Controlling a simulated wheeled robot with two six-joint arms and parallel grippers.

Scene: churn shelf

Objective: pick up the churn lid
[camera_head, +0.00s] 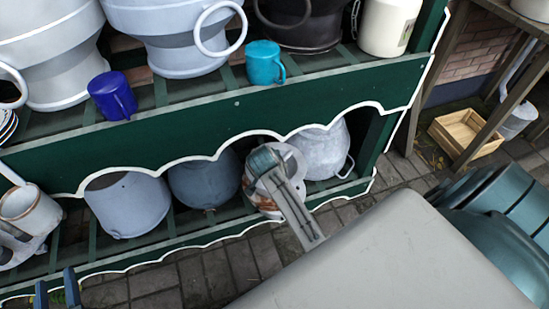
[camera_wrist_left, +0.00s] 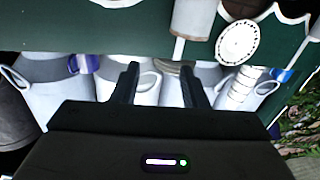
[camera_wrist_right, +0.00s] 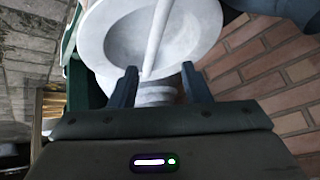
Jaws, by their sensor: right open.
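I cannot pick out the churn lid for certain. In the right wrist view a pale, round, wide-rimmed piece (camera_wrist_right: 198,30) with a bar across it stands just beyond my right gripper (camera_wrist_right: 158,82). It may be the lid or a churn's flared mouth. That gripper is open, with no clear contact. My left gripper (camera_head: 55,286) is open at the lower left of the head view, in front of the lower shelf. In the left wrist view its fingers (camera_wrist_left: 160,78) are apart, with pale vessels beyond them. Large grey churns (camera_head: 180,35) stand on the upper shelf.
The green shelf (camera_head: 210,125) holds a purple mug (camera_head: 113,95), a blue mug (camera_head: 264,63) and a white can (camera_head: 388,25) above. Grey pots (camera_head: 130,205) stand below. A wooden crate (camera_head: 465,135) is at the right. Paving in front is partly clear.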

